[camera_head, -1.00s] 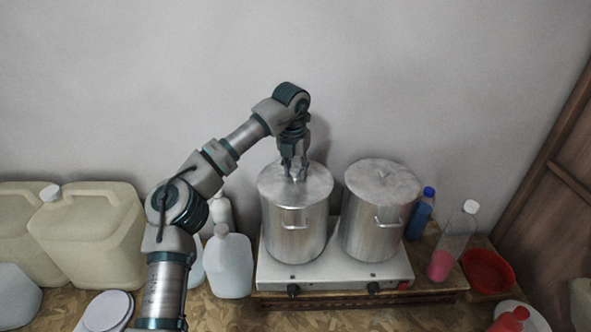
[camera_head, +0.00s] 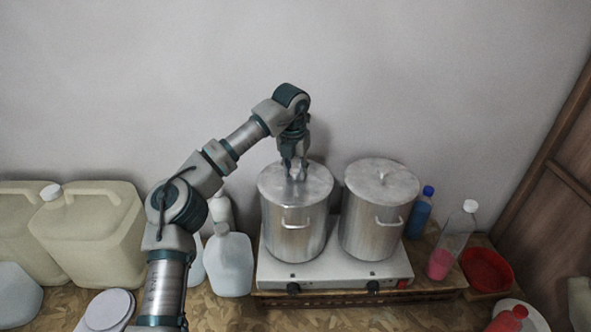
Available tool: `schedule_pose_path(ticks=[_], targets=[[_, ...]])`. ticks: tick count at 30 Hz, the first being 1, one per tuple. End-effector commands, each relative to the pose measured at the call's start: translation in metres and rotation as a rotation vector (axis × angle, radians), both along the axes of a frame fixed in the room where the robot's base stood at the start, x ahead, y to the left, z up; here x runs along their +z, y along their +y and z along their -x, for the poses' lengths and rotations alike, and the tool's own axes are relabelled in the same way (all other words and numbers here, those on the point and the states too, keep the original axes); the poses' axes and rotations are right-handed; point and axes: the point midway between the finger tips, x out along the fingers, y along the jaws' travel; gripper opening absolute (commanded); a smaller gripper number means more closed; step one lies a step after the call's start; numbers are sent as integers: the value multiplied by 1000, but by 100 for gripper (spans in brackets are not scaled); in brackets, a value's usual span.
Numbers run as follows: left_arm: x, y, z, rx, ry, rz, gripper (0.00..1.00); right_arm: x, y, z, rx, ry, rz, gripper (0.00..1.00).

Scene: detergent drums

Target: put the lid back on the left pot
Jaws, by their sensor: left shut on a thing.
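The left pot (camera_head: 293,238) is a metal pot with a side handle, standing on the left of a white two-burner stove. A round metal lid (camera_head: 272,187) lies over its top and looks level with the rim; I cannot tell whether any gap is left. My left gripper (camera_head: 297,176) points down at the lid's middle and is shut on its knob, which the fingers mostly hide. The right pot (camera_head: 372,232) stands close beside it with its own lid (camera_head: 383,184) on. My right gripper is not in view.
The white stove (camera_head: 335,274) sits on a low wooden stand. Large beige canisters (camera_head: 92,235) and a white jug (camera_head: 229,265) stand to the left. A blue bottle (camera_head: 420,214), a clear bottle with pink liquid (camera_head: 440,263) and a red bowl (camera_head: 487,270) are at right.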

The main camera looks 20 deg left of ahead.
Motion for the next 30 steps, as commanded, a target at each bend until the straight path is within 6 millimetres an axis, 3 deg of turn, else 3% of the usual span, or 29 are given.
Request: schedule_pose_path(ticks=[5, 6, 9, 16, 19, 30], targets=[[0, 0, 0, 0, -1, 0, 0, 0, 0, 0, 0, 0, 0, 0], [0, 0, 0, 0, -1, 0, 41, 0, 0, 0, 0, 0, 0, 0], [0, 0, 0, 0, -1, 0, 63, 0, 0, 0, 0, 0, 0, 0], [0, 0, 0, 0, 0, -1, 65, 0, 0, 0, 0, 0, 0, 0], [0, 0, 0, 0, 1, -1, 88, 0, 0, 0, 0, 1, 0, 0], [2, 0, 0, 0, -1, 0, 88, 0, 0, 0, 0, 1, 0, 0]])
